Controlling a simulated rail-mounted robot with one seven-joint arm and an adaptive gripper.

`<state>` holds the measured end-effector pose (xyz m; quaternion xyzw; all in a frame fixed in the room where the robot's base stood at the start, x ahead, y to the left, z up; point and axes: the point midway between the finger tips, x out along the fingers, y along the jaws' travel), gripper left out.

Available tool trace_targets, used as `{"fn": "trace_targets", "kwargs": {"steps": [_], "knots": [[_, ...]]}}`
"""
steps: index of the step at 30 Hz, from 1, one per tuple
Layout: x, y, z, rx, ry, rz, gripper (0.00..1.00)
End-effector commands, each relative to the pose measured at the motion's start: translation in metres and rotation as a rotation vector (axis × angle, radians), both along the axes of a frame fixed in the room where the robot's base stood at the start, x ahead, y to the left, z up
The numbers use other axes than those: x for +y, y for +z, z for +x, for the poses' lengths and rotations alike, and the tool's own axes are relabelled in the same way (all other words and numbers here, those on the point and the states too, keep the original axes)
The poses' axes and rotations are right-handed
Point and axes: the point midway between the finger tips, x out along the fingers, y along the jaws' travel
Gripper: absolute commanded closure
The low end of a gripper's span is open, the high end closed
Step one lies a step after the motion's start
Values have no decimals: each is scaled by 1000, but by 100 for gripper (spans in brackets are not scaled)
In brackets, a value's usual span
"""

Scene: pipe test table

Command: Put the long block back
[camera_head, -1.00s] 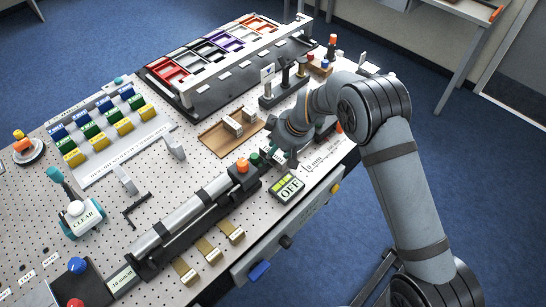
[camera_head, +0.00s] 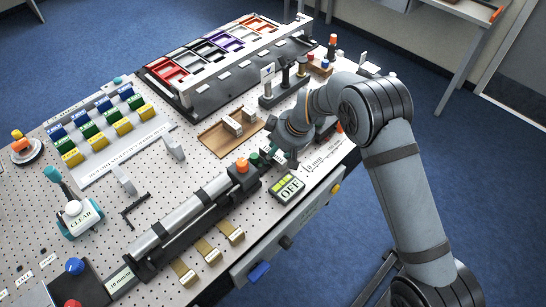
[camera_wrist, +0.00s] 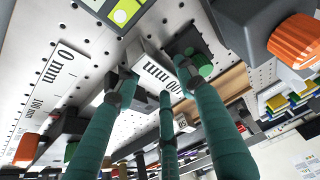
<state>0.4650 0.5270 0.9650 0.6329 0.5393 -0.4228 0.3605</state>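The long block (camera_wrist: 158,76) is pale with a "100 mm" label on the face toward the wrist camera. It lies between the teal fingertips of my gripper (camera_wrist: 157,88), which appear to press on it from both sides. In the head view my gripper (camera_head: 279,157) is low over the front right of the table, beside the green-ended fixture, and mostly hides the block. A shallow wooden tray (camera_head: 213,140) lies just behind and left of my gripper, with pale blocks (camera_head: 238,122) in its right part. The tray also shows partly behind the fingers in the wrist view (camera_wrist: 236,82).
An orange knob (camera_head: 242,165) and a green knob (camera_head: 255,159) stand close left of my gripper. An OFF display box (camera_head: 287,186) is in front. A post stand (camera_head: 284,90) rises behind. A printed millimetre scale (camera_wrist: 50,85) lies beside the fingers.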

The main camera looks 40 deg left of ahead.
Motion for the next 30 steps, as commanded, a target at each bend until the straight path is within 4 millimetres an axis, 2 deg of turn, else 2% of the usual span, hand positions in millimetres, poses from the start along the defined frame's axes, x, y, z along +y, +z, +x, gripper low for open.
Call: {"fn": "trace_targets", "kwargs": {"steps": [19,30], "knots": [[0,0,0,0,0,0,100],[1,1,0,-2,1,2,100]]}}
